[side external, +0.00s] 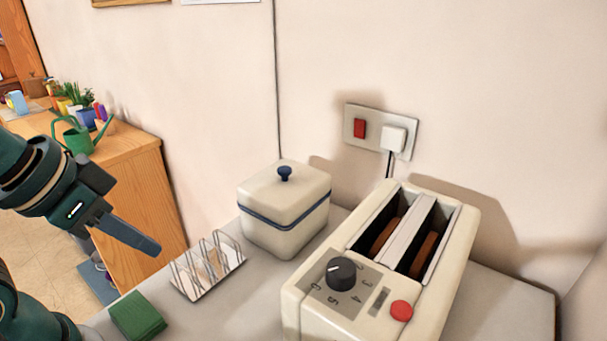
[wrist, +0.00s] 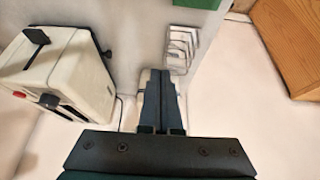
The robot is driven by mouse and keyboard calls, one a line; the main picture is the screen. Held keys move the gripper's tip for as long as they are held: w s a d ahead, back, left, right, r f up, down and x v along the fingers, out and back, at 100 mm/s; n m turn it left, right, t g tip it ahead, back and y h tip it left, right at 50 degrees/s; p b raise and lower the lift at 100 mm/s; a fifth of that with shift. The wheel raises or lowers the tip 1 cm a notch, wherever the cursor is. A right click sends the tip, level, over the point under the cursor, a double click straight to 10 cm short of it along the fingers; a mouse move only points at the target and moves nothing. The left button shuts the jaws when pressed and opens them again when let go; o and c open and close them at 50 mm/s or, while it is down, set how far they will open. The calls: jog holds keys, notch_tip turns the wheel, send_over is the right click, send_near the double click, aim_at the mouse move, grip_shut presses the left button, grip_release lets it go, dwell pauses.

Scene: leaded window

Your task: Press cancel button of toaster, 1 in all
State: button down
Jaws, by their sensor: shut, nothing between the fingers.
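The cream toaster (side external: 440,210) stands at the right of the counter with bread in its two slots. On its front end are a black numbered dial (side external: 341,273), a small slotted grey plate and a round red button (side external: 401,310). In the wrist view the toaster (wrist: 75,75) is at the left, and a red button (wrist: 19,94) shows at its edge. My gripper (side external: 158,250) is shut and empty, in the air left of the toast rack and well apart from the toaster. Its fingers also show in the wrist view (wrist: 158,75).
A metal toast rack (side external: 207,265) and a cream lidded box (side external: 285,208) stand between my gripper and the toaster. A green block (side external: 137,315) lies at the front. A wall socket (side external: 380,132) with a white plug is behind. A wooden cabinet (side external: 135,185) stands at left.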

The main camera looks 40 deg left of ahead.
notch_tip(320, 180, up, 3)
jog(key=w+n+t, duration=0.1)
jog(key=w+n, duration=0.1)
jog(key=w, duration=0.1)
notch_tip(320, 180, up, 8)
jog(key=m+h, duration=0.3)
jog(key=h, duration=0.4)
send_over(401, 310)
jog(key=shift+s+a+r, duration=0.2)
jog(key=shift+s+a, duration=0.15)
jog(key=shift+s, duration=0.05)
jog(key=shift+f, duration=4.4)
